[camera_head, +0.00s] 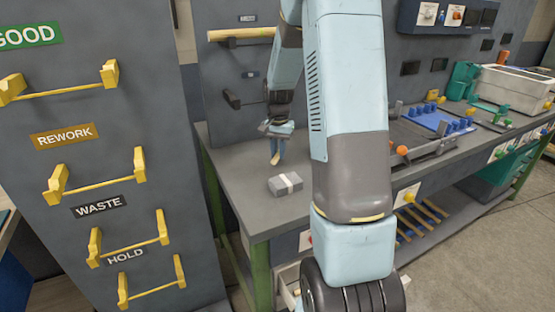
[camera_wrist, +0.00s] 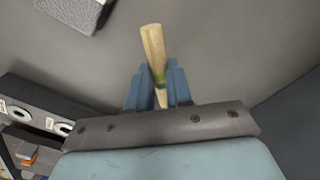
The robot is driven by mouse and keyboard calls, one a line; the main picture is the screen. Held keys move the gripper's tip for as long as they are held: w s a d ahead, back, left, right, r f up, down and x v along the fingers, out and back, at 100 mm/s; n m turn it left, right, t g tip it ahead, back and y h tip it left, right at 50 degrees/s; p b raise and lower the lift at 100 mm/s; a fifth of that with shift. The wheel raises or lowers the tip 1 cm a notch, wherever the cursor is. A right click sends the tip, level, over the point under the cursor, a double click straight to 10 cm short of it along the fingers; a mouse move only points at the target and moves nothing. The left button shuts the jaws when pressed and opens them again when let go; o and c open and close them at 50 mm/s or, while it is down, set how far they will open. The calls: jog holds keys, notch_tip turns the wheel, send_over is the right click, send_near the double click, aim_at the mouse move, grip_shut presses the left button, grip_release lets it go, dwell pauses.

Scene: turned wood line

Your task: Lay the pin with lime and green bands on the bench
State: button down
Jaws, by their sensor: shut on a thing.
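The pin (camera_wrist: 153,45) is pale turned wood with a lime and green band near my fingers in the wrist view. My gripper (camera_wrist: 155,88) is shut on it, with a blue finger on each side. In the head view my gripper (camera_head: 277,140) points down over the left part of the grey bench (camera_head: 233,172), and the pin's pale end (camera_head: 275,158) shows just below the fingers. I cannot tell whether that end touches the bench top. The pin's other end is hidden by the gripper.
A grey block with a white band (camera_head: 286,184) lies on the bench near the gripper. A rack panel with yellow holders (camera_head: 100,180) stands at left.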

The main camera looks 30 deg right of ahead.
aim_at(277, 158)
jog(key=shift+w+f, duration=0.25)
jog(key=shift+f, duration=0.05)
notch_tip(277, 158, down, 3)
jog(key=shift+w+f, duration=0.15)
jog(key=shift+f, duration=0.05)
jog(key=c, duration=1)
grip_release()
jog(key=shift+c, duration=0.2)
